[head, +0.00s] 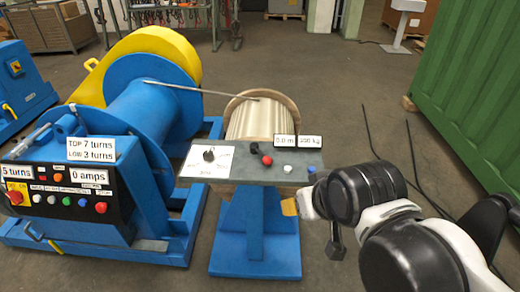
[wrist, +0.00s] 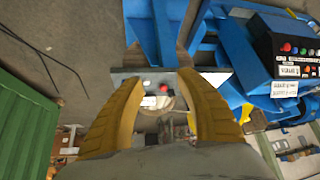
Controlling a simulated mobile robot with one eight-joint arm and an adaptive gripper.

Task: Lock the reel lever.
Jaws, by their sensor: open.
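A reel with a pale drum (head: 258,118) stands behind a grey panel on a blue pedestal (head: 254,235). On the panel (head: 236,172) are a black knob, a red knob (head: 266,160), a white knob (head: 287,169) and a blue knob (head: 312,170). I cannot tell for sure which is the reel lever. My gripper (head: 290,206) is in front of the panel's right end, lower than its top, and touches nothing I can see. In the wrist view my gripper (wrist: 162,76) has its yellow fingers spread and empty, with the red knob (wrist: 164,88) visible between them.
A blue winch (head: 135,115) with a button box (head: 70,195) stands left of the pedestal. A thin rod (head: 200,90) runs from winch to reel. A green container (head: 475,100) is on the right. Dark cables lie on the floor near it. The floor between is open.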

